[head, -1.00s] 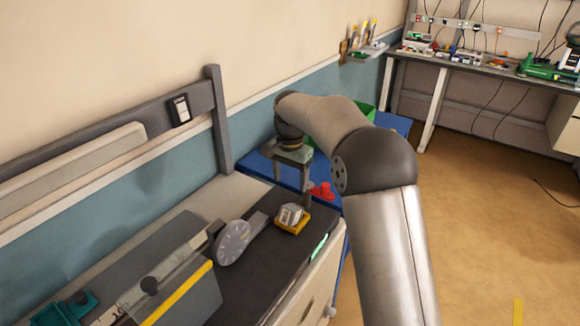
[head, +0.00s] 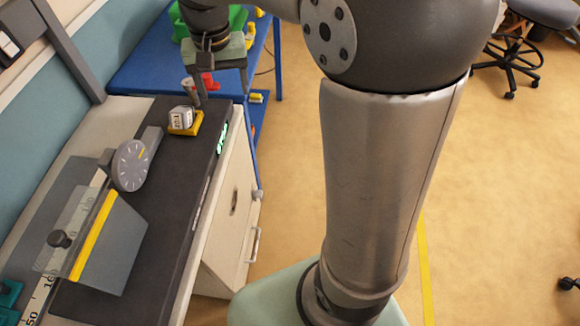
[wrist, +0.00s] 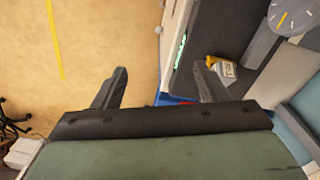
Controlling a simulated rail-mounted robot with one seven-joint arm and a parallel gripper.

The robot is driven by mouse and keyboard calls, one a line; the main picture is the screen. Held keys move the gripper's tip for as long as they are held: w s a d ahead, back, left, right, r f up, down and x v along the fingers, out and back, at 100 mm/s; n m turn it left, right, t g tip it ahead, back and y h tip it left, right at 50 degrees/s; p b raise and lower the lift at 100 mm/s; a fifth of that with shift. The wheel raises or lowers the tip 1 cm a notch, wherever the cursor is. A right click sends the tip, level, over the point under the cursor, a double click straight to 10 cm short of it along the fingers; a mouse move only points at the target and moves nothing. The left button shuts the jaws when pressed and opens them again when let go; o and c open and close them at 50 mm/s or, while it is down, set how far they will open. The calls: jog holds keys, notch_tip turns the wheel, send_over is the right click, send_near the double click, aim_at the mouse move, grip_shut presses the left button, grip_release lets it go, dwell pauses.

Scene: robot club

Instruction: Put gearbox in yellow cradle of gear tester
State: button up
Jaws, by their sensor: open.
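The gearbox (head: 181,117), a small grey-white block with a marked face, sits in the yellow cradle (head: 187,131) at the far end of the dark gear tester (head: 160,205). I cannot tell whether it is fully seated. My gripper (head: 219,92) is open and empty, just beyond and above the gearbox, apart from it. In the wrist view, my gripper (wrist: 159,72) shows both fingers spread with nothing between them. The gearbox (wrist: 226,69) and the yellow cradle (wrist: 210,61) lie just beyond the right finger there.
A round grey dial (head: 131,165) stands on the tester, with a clear guard (head: 65,235) and yellow bar nearer. A blue table (head: 145,72) beyond holds a green bin (head: 238,18) and a red part (head: 209,81). Open floor lies right.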

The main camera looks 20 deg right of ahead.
jog(key=s+d+f+n, duration=0.1)
jog(key=s+d+f, duration=0.2)
jog(key=s, duration=0.7)
jog(key=s+d+f+n, duration=0.1)
jog(key=s+d+f, duration=0.2)
jog(key=s, duration=0.7)
jog(key=shift+s+f+n, duration=0.2)
jog(key=shift+f+n, duration=0.2)
jog(key=shift+f, duration=0.45)
jog(key=shift+o, duration=0.4)
jog(key=shift+d, duration=0.1)
jog(key=shift+w, duration=0.15)
